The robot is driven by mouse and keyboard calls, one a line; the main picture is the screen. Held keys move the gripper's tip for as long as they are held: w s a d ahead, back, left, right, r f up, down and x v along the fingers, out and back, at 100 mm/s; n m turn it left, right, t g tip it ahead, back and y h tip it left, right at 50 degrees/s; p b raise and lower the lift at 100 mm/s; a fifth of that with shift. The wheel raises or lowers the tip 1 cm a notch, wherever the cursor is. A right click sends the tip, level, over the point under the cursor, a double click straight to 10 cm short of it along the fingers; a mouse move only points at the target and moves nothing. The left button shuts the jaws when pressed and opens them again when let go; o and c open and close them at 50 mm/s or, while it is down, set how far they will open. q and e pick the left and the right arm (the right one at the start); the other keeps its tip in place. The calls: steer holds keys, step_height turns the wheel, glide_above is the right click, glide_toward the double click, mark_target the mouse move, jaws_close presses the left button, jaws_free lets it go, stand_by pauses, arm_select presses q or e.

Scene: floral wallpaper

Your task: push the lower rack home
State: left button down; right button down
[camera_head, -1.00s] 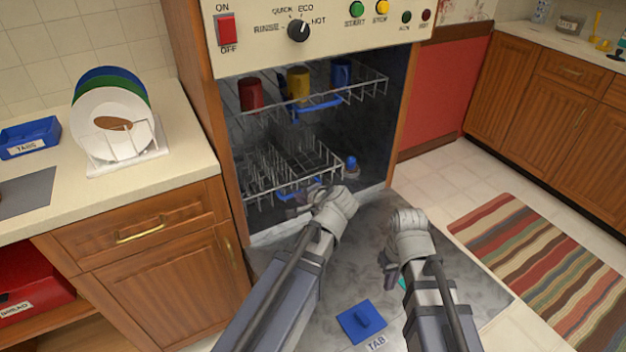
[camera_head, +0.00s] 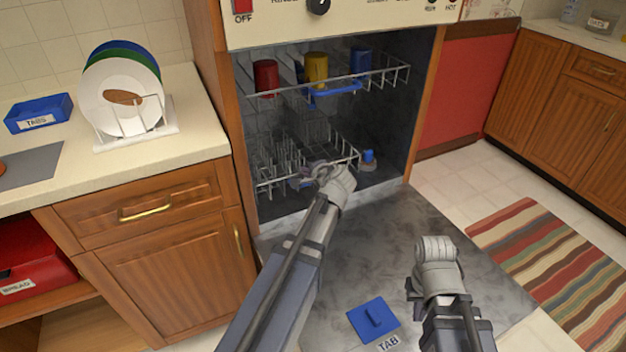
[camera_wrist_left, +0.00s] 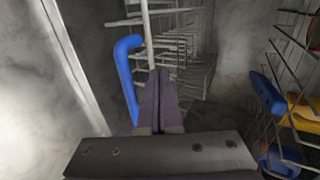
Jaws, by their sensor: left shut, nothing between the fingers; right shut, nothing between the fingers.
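The lower rack (camera_head: 275,178), made of pale wire, sits low inside the open dishwasher, its front rim near the opening. It also shows in the left wrist view (camera_wrist_left: 185,75). My left gripper (camera_head: 308,178) is shut and empty at the rack's front and hides most of its blue handle. In the left wrist view the closed fingers (camera_wrist_left: 158,98) are just right of the blue handle (camera_wrist_left: 127,70), close to the front wire; contact is hard to tell. My right gripper (camera_head: 413,288) is shut and empty above the lowered door (camera_head: 455,240).
The upper rack (camera_head: 388,78) holds a red mug (camera_head: 265,76), a yellow mug (camera_head: 316,68) and a blue mug (camera_head: 360,60). A blue-topped part (camera_head: 369,156) stands right of the lower rack. A blue flap (camera_head: 373,319) is on the door.

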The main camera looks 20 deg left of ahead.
mark_target(292, 154)
arm_select(q)
steer(key=w+a, duration=0.2)
steer(key=shift+w+a+f, duration=0.15)
steer(key=shift+w+a, duration=0.1)
steer(key=shift+a, duration=0.15)
arm_select(e)
steer(key=shift+f, duration=0.15)
arm_select(q)
steer(key=shift+w+a, duration=0.2)
steer(key=shift+a, duration=0.15)
steer(key=shift+w, duration=0.1)
steer(key=w+a, duration=0.3)
steer(key=shift+a, duration=0.25)
